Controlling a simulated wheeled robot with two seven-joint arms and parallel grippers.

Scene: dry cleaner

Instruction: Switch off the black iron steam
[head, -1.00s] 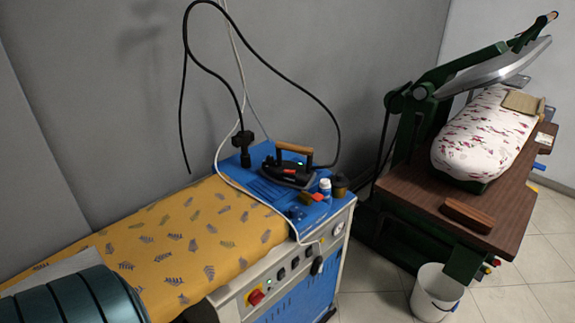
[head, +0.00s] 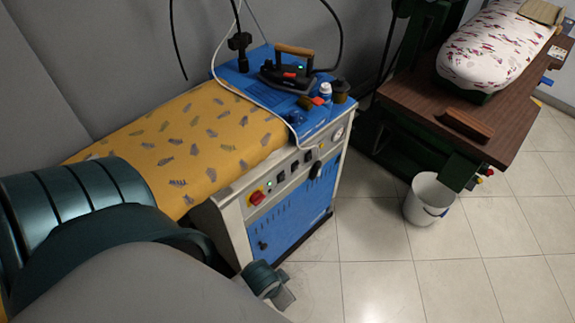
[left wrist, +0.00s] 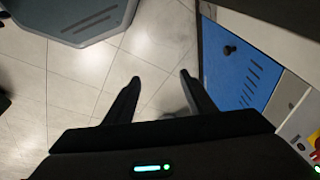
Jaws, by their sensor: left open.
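The unit's front control panel (head: 232,213) carries a red knob (head: 257,197), a small green light and several black switches (head: 281,177). My left arm covers the lower left of the head view; the end of it shows low in front of the unit. In the left wrist view my left gripper (left wrist: 157,78) is open and empty above the floor, left of the unit's blue door (left wrist: 233,62). The red knob (left wrist: 317,154) shows at that view's right edge. My right gripper is not visible.
A yellow patterned ironing board (head: 205,130) tops the unit. Small bottles (head: 325,91) stand beside the iron, and a cable loops above. A press table (head: 510,110) and a white bucket (head: 428,200) stand to the right. The tiled floor (head: 390,280) in front is clear.

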